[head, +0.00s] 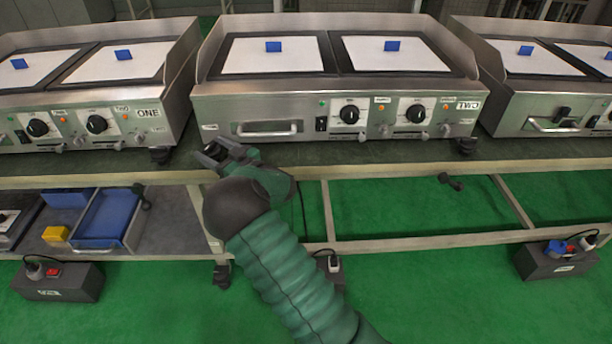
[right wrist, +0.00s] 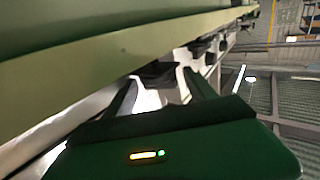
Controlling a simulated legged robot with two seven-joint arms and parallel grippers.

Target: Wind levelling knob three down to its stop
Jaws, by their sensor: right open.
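Black levelling knobs show under the front corners of the griddles. One (head: 160,155) is below the right end of unit ONE, and another (head: 464,146) is below the right end of unit TWO (head: 340,95). I see no number on them, so I cannot tell which is knob three. My right gripper (head: 212,155) is open at the bench's front edge, below unit TWO's left front corner; it hides what is behind it. In the right wrist view a dark knob (right wrist: 156,76) lies just beyond and between the open fingers, apparently untouched. My left gripper is out of view.
The bench's front rail (head: 400,163) runs close under my right gripper. Unit ONE (head: 90,100) stands left and another griddle (head: 550,90) right. A lower shelf holds a blue tray (head: 105,220). Black socket boxes (head: 58,282) stand on the green floor.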

